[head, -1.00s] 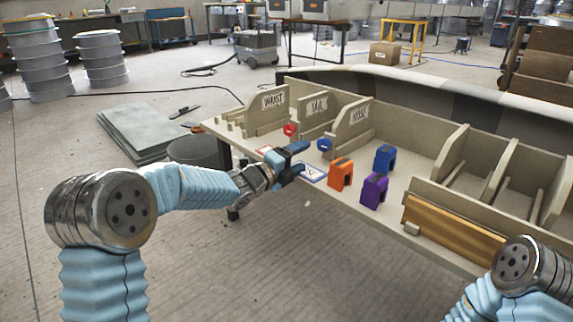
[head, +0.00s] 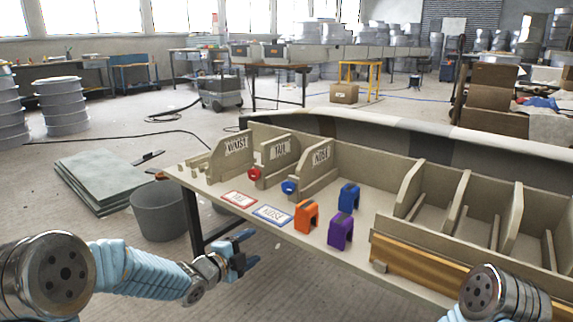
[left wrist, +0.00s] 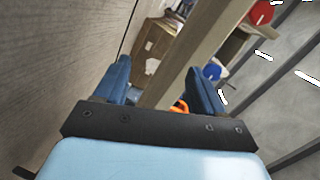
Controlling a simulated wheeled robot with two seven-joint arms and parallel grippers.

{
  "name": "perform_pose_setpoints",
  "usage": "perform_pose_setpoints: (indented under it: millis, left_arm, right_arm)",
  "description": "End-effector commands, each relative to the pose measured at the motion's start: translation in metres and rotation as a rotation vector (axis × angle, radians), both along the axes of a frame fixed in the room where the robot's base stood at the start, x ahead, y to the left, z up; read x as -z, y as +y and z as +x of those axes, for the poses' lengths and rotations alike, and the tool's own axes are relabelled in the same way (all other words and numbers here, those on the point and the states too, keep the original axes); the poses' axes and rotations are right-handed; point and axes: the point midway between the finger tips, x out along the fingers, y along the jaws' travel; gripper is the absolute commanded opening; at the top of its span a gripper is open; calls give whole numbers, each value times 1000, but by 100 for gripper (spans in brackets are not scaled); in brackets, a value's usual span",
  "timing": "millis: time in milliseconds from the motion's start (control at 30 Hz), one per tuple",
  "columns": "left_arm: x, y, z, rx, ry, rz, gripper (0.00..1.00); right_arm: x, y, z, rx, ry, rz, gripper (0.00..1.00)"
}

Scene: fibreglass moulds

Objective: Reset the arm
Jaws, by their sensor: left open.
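My left gripper (head: 243,255) is in front of the bench's near edge in the head view, below the table top. Its blue fingers are apart and hold nothing. In the left wrist view the two blue fingers (left wrist: 160,85) are spread, with the bench edge (left wrist: 195,55) beyond them. My right arm's joint (head: 487,295) shows at the lower right of the head view; its gripper is out of the picture.
The bench (head: 330,250) holds orange (head: 306,217), purple (head: 340,234) and blue (head: 348,198) clips. Red (head: 239,199) and blue (head: 272,214) framed cards lie near labelled dividers. A grey bin (head: 160,212) stands on the floor at left.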

Motion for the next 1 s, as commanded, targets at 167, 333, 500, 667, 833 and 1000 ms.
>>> perform_pose_setpoints:
  millis: [167, 333, 500, 667, 833, 1000]
  left_arm:
    - [117, 5, -41, -203, 456, -280, 69]
    - [212, 6, -106, -462, 868, -523, 69]
    - [282, 4, -189, -774, 1230, -726, 69]
    - [320, -2, -267, -1075, 1491, -857, 69]
    - [320, -8, -332, -1359, 1670, -940, 69]
    - [266, -9, -330, -1343, 1667, -932, 69]
  right_arm:
    - [0, 0, 0, 0, 0, 0, 51]
    - [0, 0, 0, 0, 0, 0, 51]
    - [0, 0, 0, 0, 0, 0, 51]
    - [0, 0, 0, 0, 0, 0, 51]
    - [-17, 0, 0, 0, 1, 0, 51]
    - [-71, 2, -2, -6, 3, 1, 51]
